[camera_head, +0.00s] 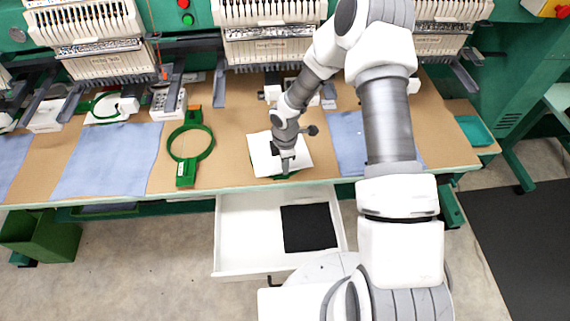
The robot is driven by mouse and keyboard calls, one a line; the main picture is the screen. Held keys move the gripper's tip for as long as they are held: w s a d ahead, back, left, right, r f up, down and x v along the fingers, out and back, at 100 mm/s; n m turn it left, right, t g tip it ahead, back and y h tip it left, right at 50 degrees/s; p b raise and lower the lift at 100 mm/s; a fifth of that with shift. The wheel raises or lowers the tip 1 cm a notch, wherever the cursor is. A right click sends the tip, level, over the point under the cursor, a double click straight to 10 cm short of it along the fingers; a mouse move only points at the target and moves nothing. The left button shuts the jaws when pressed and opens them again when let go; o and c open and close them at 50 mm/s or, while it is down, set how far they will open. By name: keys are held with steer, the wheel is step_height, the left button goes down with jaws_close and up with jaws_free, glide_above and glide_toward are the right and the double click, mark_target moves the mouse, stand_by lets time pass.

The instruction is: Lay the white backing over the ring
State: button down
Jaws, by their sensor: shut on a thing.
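A white backing sheet (263,160) lies near the table's front edge, below my gripper (285,168).
Blue cloths lie to the left (107,160) and right (348,140). An open white drawer (240,235) holding a black sheet (309,228) juts out below the table (232,115). Embroidery machines (270,35) line the back. A green bin (45,238) stands at lower left.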

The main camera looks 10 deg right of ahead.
steer(key=shift+f, duration=0.3)
stand_by(0.5)
steer(key=c, duration=0.9)
jaws_free()
steer(key=shift+c, duration=0.2)
step_height(320, 180, up, 18)
steer(key=shift+f, duration=0.25)
steer(key=shift+s, duration=0.15)
